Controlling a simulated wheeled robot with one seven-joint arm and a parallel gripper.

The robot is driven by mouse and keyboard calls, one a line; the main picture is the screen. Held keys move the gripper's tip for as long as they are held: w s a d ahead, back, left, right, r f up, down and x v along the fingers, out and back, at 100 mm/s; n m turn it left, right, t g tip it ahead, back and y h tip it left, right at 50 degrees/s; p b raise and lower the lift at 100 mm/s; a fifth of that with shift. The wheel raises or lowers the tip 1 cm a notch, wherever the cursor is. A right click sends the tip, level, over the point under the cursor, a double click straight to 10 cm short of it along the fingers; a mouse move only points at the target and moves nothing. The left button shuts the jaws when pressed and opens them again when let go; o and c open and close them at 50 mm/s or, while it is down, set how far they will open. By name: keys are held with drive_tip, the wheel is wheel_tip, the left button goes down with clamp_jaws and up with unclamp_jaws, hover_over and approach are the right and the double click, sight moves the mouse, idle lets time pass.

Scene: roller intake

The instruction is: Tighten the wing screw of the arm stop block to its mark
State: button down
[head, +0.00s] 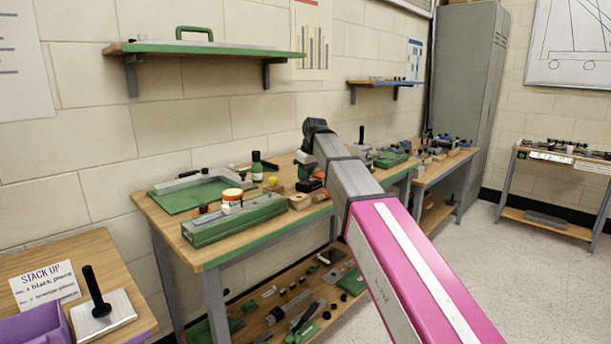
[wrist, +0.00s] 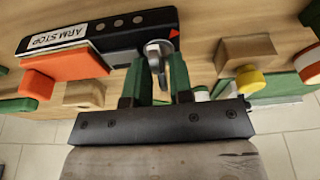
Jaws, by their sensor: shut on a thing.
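The arm stop block is a black bar (wrist: 115,36) with a white "ARM STOP" label (wrist: 60,37), across the upper left of the wrist view. A red triangular mark (wrist: 174,33) is near its right end. The silver wing screw (wrist: 158,48) is just below left of that mark. My gripper (wrist: 157,78) has its green-faced fingers closed on the wing screw from below in the picture. The fingers partly hide the screw, so I cannot tell how its wing lines up with the mark. In the head view my arm hides most of this spot.
An orange-red block (wrist: 65,65) and wooden blocks (wrist: 245,52) lie close around the fingers; a yellow knob (wrist: 249,79) is at right. In the head view, a long green fixture (head: 235,219) stands on the bench's near side. A shelf (head: 205,50) hangs above.

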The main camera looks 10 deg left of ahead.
drive_tip(key=shift+m, duration=0.5)
drive_tip(key=shift+s+m+t+h, duration=0.1)
drive_tip(key=shift+m+t+h, duration=0.2)
drive_tip(key=shift+m, duration=1.1)
